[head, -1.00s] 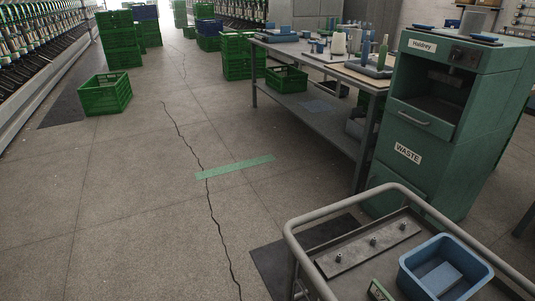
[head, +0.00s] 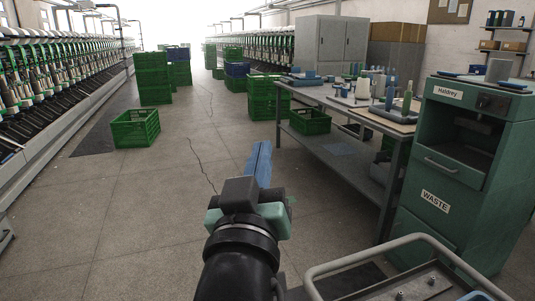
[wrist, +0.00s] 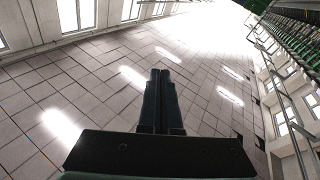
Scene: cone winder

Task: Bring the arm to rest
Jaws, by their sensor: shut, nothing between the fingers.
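My gripper (head: 260,163) shows in the lower middle of the head view, at the end of my dark arm. It is raised over the aisle floor and points away from me, down the aisle. In the wrist view my gripper (wrist: 160,75) has its two dark fingers side by side, shut with nothing between them. Nothing touches the fingers in either view. The wrist view shows tiles, windows and bright light strips beyond them, tilted.
A green waste cabinet (head: 462,165) stands at right, beside a workbench (head: 345,152) with cones and trays. A cart with a grey rail (head: 375,252) is at lower right. A green crate (head: 136,128) sits on the floor at left. Winding machines (head: 60,95) line the left.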

